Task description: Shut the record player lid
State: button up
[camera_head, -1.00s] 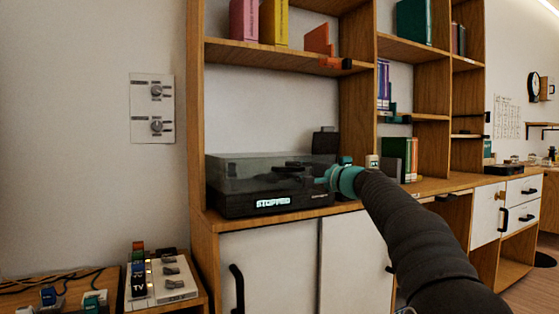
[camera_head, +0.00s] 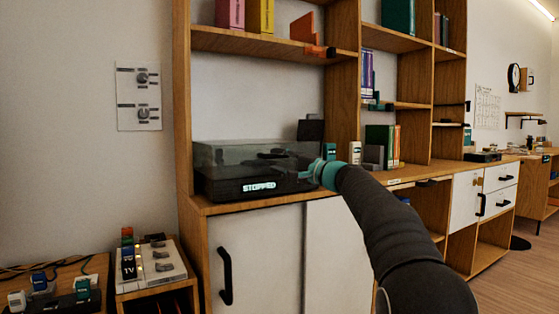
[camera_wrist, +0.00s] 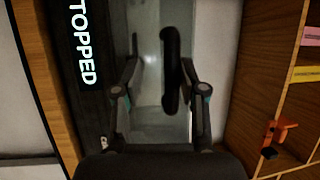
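The record player (camera_head: 262,188) is a black box on the cabinet top, with a lit "STOPPED" sign on its front. Its smoky see-through lid (camera_head: 222,155) looks lowered over the base; I cannot tell if it is fully shut. My gripper (camera_head: 308,172) is at the right front end of the player, close to the lid; contact is unclear. In the wrist view, my gripper (camera_wrist: 162,45) has its fingers apart over the glassy lid. A dark rounded bar (camera_wrist: 170,70) shows between the fingers; I cannot tell whether it is on or under the lid.
A shelf with books (camera_head: 260,40) hangs above the player. Small items and upright books (camera_head: 380,142) stand to its right on the cabinet top (camera_head: 425,172). A low side unit with a switch panel (camera_head: 155,262) is at lower left. White cabinet doors (camera_head: 255,262) are below.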

jog(key=shift+w+d+f, duration=0.1)
jog(key=shift+w+f, duration=0.05)
jog(key=shift+f, duration=0.2)
jog(key=v, duration=1.2)
jog(key=shift+r, duration=0.35)
notch_tip(320, 180, down, 14)
jog(key=s+g+h, duration=0.2)
jog(key=g+h, duration=0.1)
jog(key=h, duration=0.1)
jog(key=s+f+g+h+p, duration=0.2)
jog(key=s+f+g+h, duration=0.15)
jog(key=s+f, duration=0.55)
jog(key=s+d+f+n+g+h+p, duration=0.1)
jog(key=s+d+n+h+p, duration=0.25)
jog(key=s, duration=1.15)
jog(key=s+d+f+n+g+h+p, duration=0.1)
jog(key=s+d+f+n+h+p, duration=0.2)
jog(key=s, duration=1.3)
jog(key=shift+n+t+h, duration=0.25)
jog(key=shift+t+h, duration=0.35)
jog(key=shift+t, duration=0.25)
jog(key=shift+s+a+r+p, duration=0.3)
jog(key=shift+a+r, duration=0.15)
jog(key=shift+r, duration=0.4)
jog(key=shift+s+a+r+p, duration=0.35)
jog(key=shift+a+r, duration=0.05)
jog(key=shift+r, duration=0.4)
jog(key=shift+s+a+r+p, duration=0.3)
jog(key=shift+a+r, duration=0.15)
jog(key=shift+r, duration=0.4)
